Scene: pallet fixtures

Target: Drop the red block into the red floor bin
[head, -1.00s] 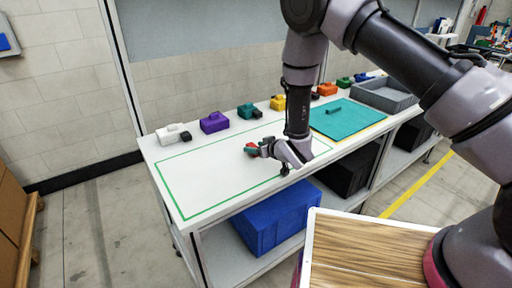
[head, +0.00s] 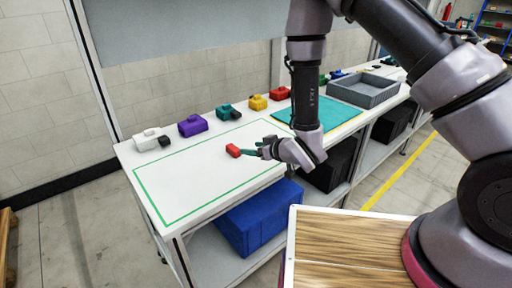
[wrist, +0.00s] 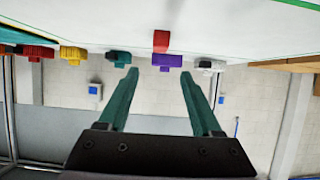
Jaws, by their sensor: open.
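The red block (head: 233,150) lies on the white tabletop inside the green outline. It also shows in the wrist view (wrist: 161,41), beyond and between the fingertips. My gripper (head: 249,152) is just to the right of the block in the head view, low over the table. Its two teal fingers (wrist: 159,74) are spread apart with nothing between them, and a gap separates them from the block. No red floor bin shows in either view.
White, purple, teal, yellow and red fixtures (head: 193,125) line the table's back edge. A teal mat (head: 318,115) and grey tray (head: 362,90) are to the right. A blue bin (head: 258,215) sits on the lower shelf.

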